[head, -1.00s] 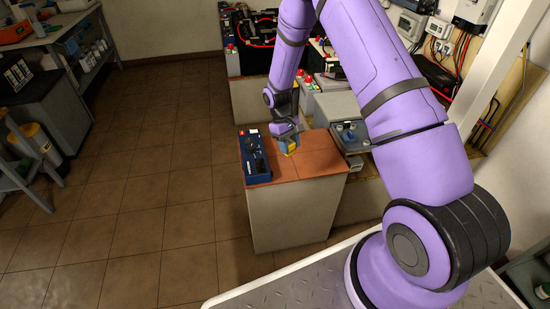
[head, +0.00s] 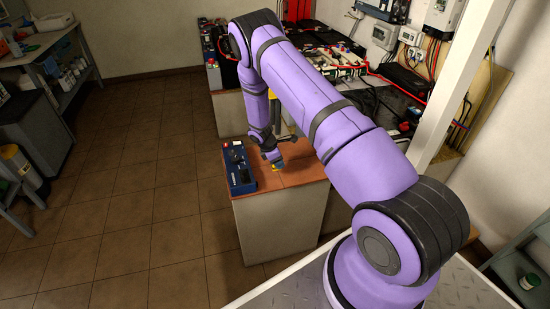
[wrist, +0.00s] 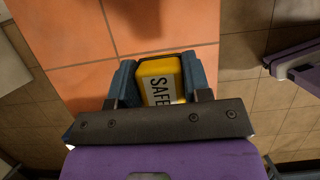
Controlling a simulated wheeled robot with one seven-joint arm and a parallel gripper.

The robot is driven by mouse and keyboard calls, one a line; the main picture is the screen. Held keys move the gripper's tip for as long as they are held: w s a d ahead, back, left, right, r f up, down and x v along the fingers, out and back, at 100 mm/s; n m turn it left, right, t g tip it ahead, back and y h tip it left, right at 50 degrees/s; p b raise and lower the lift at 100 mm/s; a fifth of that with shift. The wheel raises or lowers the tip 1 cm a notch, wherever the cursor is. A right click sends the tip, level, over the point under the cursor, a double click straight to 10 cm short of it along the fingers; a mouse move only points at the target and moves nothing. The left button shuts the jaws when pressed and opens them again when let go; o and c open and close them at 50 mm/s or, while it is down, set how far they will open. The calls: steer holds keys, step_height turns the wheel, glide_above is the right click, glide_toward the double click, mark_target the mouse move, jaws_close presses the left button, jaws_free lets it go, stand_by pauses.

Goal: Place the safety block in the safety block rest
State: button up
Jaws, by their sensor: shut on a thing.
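The yellow safety block (wrist: 158,78), with black "SAFE" lettering on a white label, sits between the two dark blue-grey fingers of my gripper (wrist: 157,72) in the wrist view. The fingers are shut on its sides. In the head view, my gripper (head: 274,161) and a small yellow part of the block (head: 278,168) are low over the orange tiled counter (head: 300,174). I cannot tell whether the block touches the tiles. I cannot make out the safety block rest in either view; my arm hides part of the counter and what lies behind it.
A blue box with black parts (head: 240,168) stands on the counter's left end, left of my gripper. Batteries, red cables and devices (head: 325,45) crowd the bench behind. The tiled floor (head: 140,190) to the left is open. A yellow bin (head: 20,165) stands at far left.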

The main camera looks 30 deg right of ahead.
steer(key=w+d, duration=0.1)
steer(key=w, duration=0.1)
steer(key=w+d, duration=0.1)
steer(key=w, duration=0.3)
steer(key=shift+w+d+f, duration=0.15)
steer(key=shift+d+f, duration=0.15)
steer(key=shift+d, duration=0.1)
steer(key=shift+w+d+f, duration=0.1)
steer(key=shift+w+f, duration=0.05)
steer(key=shift+f, duration=1.6)
steer(key=shift+f, duration=0.1)
steer(key=o, duration=0.9)
steer(key=shift+o, duration=0.2)
